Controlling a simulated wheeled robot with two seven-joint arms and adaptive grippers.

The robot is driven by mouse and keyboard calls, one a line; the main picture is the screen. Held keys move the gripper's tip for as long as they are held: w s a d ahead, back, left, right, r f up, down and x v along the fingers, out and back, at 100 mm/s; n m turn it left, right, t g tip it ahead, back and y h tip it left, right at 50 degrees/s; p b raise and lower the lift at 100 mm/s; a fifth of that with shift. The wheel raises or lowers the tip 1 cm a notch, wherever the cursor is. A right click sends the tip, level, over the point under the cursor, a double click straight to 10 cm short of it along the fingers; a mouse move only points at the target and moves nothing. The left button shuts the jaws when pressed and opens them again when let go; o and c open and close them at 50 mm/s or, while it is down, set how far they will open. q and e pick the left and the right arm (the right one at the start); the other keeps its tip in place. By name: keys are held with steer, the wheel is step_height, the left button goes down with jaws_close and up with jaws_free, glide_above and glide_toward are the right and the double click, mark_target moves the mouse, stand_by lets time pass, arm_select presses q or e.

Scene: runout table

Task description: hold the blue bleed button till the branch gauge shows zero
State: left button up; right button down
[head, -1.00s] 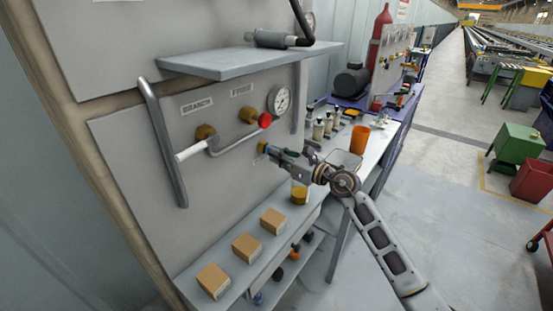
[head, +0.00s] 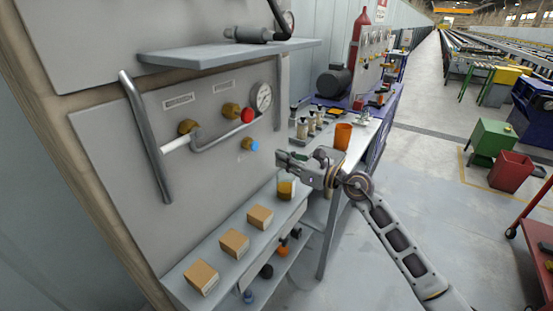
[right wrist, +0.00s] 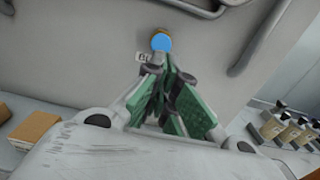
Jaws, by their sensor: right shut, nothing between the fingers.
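The blue bleed button (head: 254,145) sits on a brass fitting on the grey panel, below the red knob, fully uncovered. It also shows in the right wrist view (right wrist: 161,42), just beyond my fingertips. My right gripper (head: 281,160) is shut and empty, a short gap to the right of the button and not touching it. Its green-padded fingers show in the right wrist view (right wrist: 166,76). The round white gauge (head: 262,97) is on the panel above the button; its reading is too small to tell. My left gripper is out of view.
A white-handled valve (head: 178,143) and a red knob (head: 247,115) are left of and above the button. A shelf (head: 230,52) juts out above. Below, a ledge holds cardboard boxes (head: 234,243) and a yellow-filled jar (head: 286,188). An orange cup (head: 343,136) stands at right.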

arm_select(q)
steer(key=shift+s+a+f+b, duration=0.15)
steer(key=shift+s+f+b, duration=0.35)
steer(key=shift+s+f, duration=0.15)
arm_select(e)
steer(key=v, duration=0.5)
steer(key=shift+d, duration=0.1)
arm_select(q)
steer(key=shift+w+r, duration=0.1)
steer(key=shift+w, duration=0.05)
arm_select(e)
steer(key=shift+f, duration=0.1)
